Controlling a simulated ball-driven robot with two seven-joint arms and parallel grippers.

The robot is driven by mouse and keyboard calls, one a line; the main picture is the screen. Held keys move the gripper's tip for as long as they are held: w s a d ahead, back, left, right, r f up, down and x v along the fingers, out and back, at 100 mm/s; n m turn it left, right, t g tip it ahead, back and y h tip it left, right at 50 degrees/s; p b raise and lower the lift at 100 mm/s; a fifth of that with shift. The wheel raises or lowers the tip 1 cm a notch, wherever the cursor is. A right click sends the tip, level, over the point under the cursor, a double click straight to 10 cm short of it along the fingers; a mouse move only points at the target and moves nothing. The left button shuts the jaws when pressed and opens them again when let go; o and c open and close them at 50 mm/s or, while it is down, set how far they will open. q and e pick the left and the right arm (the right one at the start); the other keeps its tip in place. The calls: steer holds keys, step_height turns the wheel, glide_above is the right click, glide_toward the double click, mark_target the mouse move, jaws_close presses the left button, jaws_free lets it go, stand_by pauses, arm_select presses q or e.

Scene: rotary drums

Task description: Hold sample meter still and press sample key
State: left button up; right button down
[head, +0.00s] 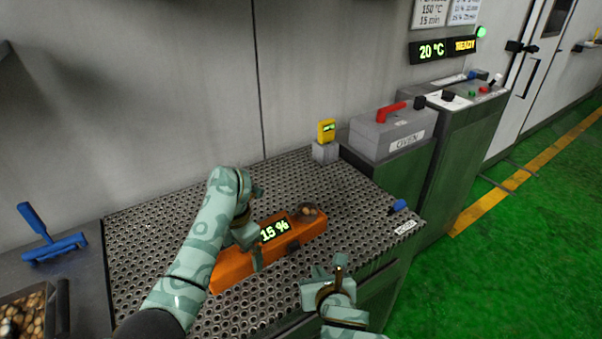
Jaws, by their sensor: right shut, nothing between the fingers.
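The orange sample meter (300,235) lies on the perforated table, its green display reading 15 %. A small round cup with brown pieces (306,210) is at its right end. My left gripper (250,244) is at the meter's middle-left, just left of the display. One finger shows against the near side; the far side is hidden, so its grip is unclear. My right gripper (326,277) is shut and empty, in front of the meter's right part and apart from it. I cannot make out the sample key.
The perforated table (150,240) is mostly clear. A small yellow device (326,131) stands on a grey block at the back. A blue-handled item (398,206) lies near the right edge. A blue tool (55,247) and a tray of brown pieces (62,305) are at left.

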arm_select(q)
steer(key=shift+s+f, duration=0.15)
arm_select(e)
steer(key=shift+r, duration=0.15)
arm_select(q)
steer(key=shift+r+p, duration=0.25)
steer(key=shift+p, duration=0.2)
arm_select(e)
steer(key=shift+r, duration=0.35)
arm_select(q)
steer(key=shift+w+r, duration=0.15)
steer(key=shift+w, duration=0.05)
